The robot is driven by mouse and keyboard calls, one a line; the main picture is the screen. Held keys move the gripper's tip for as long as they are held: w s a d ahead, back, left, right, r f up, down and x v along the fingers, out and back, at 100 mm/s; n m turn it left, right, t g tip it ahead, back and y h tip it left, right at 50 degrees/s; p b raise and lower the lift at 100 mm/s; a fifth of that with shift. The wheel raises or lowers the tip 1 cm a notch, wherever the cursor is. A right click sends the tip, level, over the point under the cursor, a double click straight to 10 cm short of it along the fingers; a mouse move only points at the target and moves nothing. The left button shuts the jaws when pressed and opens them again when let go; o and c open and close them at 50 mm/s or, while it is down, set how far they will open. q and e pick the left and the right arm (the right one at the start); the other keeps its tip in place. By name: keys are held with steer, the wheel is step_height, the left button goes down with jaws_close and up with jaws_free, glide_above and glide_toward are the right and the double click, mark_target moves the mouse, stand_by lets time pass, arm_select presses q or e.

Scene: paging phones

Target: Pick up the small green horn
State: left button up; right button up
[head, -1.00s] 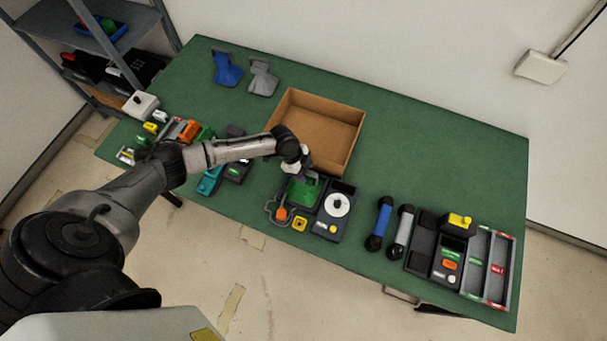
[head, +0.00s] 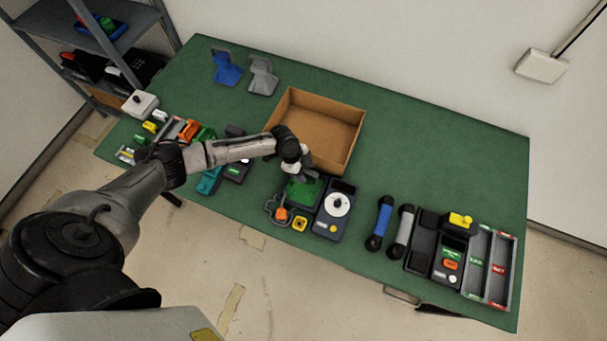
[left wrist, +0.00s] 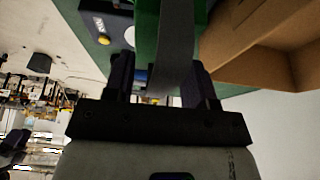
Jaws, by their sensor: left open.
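The small green horn (head: 302,191) stands near the front of the green table, just in front of the cardboard box. My left gripper (head: 308,176) is right over it in the head view and hides part of it. In the left wrist view, the two dark fingers of my left gripper (left wrist: 160,75) are apart. A green and grey upright part, seemingly the horn (left wrist: 177,45), shows between them. I cannot tell whether either finger touches it. My right gripper is not in view.
The open cardboard box (head: 318,128) stands behind the horn. A dark phone with a white dial (head: 337,205) is close on its right. Blue (head: 227,68) and grey (head: 263,77) horns stand at the back left. A divided tray (head: 490,265) is at the right.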

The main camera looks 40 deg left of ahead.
arm_select(q)
jaws_close()
stand_by(0.3)
stand_by(0.3)
